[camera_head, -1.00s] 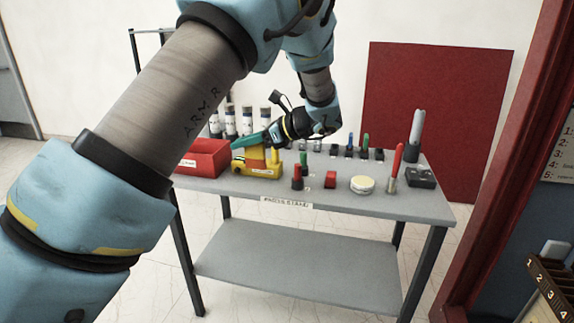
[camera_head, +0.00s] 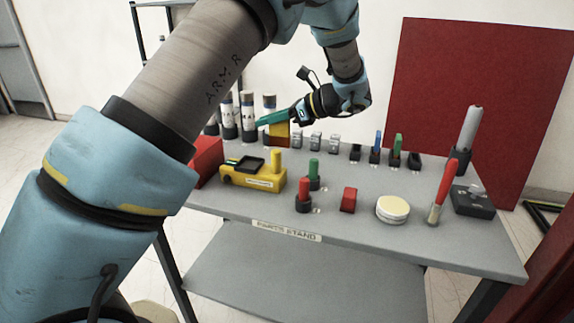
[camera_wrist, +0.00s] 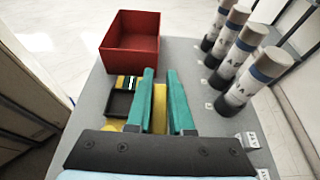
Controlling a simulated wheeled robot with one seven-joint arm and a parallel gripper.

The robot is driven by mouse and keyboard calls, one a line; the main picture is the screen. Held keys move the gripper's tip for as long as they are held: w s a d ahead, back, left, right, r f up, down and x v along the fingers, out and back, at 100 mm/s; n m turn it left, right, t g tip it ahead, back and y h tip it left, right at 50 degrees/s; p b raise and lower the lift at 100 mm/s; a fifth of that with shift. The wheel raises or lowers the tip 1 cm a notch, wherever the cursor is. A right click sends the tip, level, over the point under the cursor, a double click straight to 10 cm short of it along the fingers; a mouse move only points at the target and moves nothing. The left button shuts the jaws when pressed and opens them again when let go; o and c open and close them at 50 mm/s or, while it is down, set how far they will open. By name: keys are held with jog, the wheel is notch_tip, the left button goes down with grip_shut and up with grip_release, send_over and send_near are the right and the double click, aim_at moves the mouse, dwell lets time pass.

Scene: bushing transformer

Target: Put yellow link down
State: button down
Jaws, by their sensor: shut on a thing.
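The yellow link (camera_head: 277,137) is between the fingers of my gripper (camera_head: 272,117), in front of the rightmost dark cylinder in the head view. In the wrist view it is a narrow yellow strip (camera_wrist: 159,105) between the two teal fingers (camera_wrist: 160,98), which are shut on it. I cannot tell whether its lower end touches the grey parts stand (camera_head: 330,205). A yellow box-like device (camera_head: 252,178) with a black square recess stands on the stand, nearer the front. The black recess (camera_wrist: 119,103) shows left of the fingers in the wrist view.
A red bin (camera_wrist: 130,43) lies beyond the fingers. Several labelled cylinders (camera_wrist: 244,83) stand to the right in the wrist view.

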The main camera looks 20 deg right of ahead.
notch_tip(320, 180, down, 9)
jog(key=shift+p, duration=0.6)
jog(key=c, duration=1.1)
grip_release()
jog(key=b+v, duration=0.2)
jog(key=v, duration=1)
